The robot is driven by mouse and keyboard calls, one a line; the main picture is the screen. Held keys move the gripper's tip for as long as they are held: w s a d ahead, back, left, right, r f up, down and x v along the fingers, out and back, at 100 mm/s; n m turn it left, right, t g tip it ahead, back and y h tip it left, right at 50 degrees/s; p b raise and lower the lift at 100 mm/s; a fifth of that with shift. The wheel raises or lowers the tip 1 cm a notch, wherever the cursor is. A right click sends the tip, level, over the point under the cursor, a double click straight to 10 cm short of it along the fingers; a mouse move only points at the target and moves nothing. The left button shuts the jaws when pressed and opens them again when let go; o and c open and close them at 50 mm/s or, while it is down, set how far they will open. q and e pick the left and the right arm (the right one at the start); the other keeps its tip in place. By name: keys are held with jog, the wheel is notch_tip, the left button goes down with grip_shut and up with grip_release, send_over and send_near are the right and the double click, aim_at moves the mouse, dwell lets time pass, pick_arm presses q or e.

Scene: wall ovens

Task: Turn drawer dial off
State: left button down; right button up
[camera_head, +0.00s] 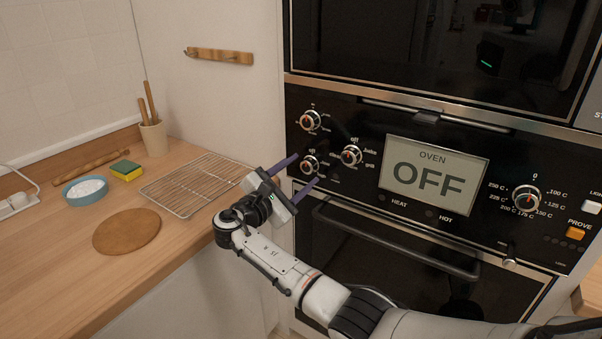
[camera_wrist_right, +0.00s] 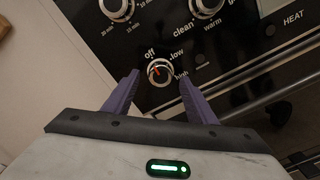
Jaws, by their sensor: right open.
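The drawer dial (camera_head: 309,165) is the small silver knob at the lower left of the black oven panel. In the right wrist view the dial (camera_wrist_right: 160,72) has a red mark on its face and the labels off, low and high around it. The mark is small; I cannot tell exactly which label it points to. My right gripper (camera_head: 307,168) is open, its purple fingers reaching toward the panel on either side of the dial. In the right wrist view the gripper (camera_wrist_right: 159,78) frames the dial with visible space between fingers and knob. My left gripper is not in view.
Other dials sit close by: one above (camera_head: 311,121) and one to the upper right (camera_head: 351,156). The oven display (camera_head: 434,175) reads OFF. A long oven handle (camera_head: 395,240) runs below the panel. A wire rack (camera_head: 195,184) lies on the wooden counter (camera_head: 60,255) at left.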

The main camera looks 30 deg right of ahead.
jog(key=b+v, duration=0.1)
jog(key=v, duration=0.8)
jog(key=shift+a, duration=0.25)
jog(key=s+a+f+t+y, duration=0.1)
jog(key=s+f+y, duration=0.15)
jog(key=f, duration=0.65)
jog(key=s+f+y, duration=0.1)
jog(key=f+y, duration=0.2)
jog(key=f, duration=0.6)
jog(key=s+a+f+m+y, duration=0.1)
jog(key=s+a+f+y, duration=0.2)
jog(key=s+f, duration=0.4)
jog(key=s+a+f+m+y, duration=0.2)
jog(key=s+a+f+y, duration=0.15)
jog(key=f, duration=0.45)
jog(key=s+a+m+y, duration=0.3)
jog(key=s+m, duration=0.1)
jog(key=s, duration=0.5)
jog(key=s+a+m+y, duration=0.3)
jog(key=s+m+y, duration=0.1)
jog(key=s, duration=0.5)
jog(key=shift+s+f+m, duration=0.3)
jog(key=shift+f+m, duration=0.05)
jog(key=shift+m, duration=0.45)
